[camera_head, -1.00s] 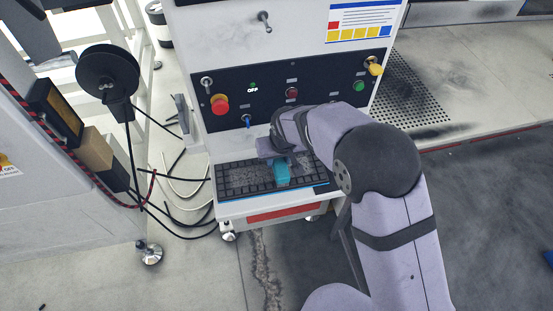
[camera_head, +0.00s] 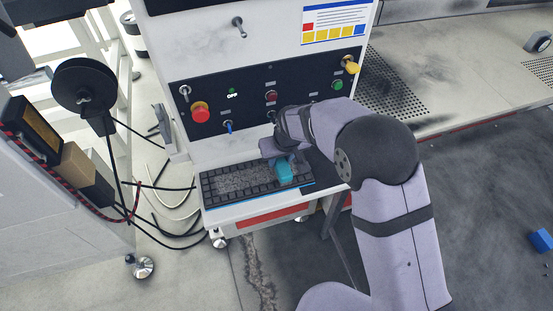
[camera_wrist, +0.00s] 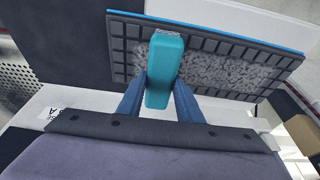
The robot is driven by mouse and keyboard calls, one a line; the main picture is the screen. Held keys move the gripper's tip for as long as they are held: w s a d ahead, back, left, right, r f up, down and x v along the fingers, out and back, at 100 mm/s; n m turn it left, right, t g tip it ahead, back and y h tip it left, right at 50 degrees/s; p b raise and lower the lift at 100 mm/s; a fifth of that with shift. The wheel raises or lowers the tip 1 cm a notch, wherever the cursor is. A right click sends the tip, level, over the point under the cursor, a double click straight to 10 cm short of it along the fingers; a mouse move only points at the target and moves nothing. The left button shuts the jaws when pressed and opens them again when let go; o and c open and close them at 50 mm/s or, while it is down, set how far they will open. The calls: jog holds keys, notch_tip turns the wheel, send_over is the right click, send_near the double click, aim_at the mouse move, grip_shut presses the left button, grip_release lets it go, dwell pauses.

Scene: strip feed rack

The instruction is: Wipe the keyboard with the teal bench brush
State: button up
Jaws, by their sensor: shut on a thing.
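The dark keyboard (camera_head: 209,188) lies on the white shelf of the console, with a blue strip along its front edge. A grey, speckled dusty patch covers much of its middle; it also shows in the wrist view (camera_wrist: 225,73). My gripper (camera_head: 283,160) is over the right part of the keyboard. Its blue fingers (camera_wrist: 158,98) are shut on the teal bench brush (camera_wrist: 163,75). In the head view the brush (camera_head: 285,171) is at the right end of the dusty patch. Whether its bristles touch the keys is hard to tell.
The console panel behind has a red mushroom button (camera_head: 200,112), a yellow knob (camera_head: 350,66) and small switches. A cable reel (camera_head: 83,84) and loose cables hang at the left. A blue block (camera_head: 540,240) lies on the floor at the right.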

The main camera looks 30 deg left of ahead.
jog(key=shift+w+d+f, duration=0.2)
jog(key=shift+w+d, duration=0.9)
jog(key=shift+d, duration=0.25)
jog(key=shift+s+a, duration=1.55)
jog(key=shift+s, duration=0.1)
jog(key=shift+a, duration=0.1)
jog(key=shift+s+a+r, duration=0.15)
jog(key=shift+s+a, duration=0.6)
jog(key=shift+a, duration=0.1)
jog(key=shift+s+a+r, duration=0.1)
jog(key=shift+s+a, duration=0.65)
jog(key=shift+a, duration=0.05)
jog(key=shift+s+a+f+b, duration=0.15)
jog(key=shift+s+a+b, duration=0.2)
jog(key=shift+s+a, duration=1.25)
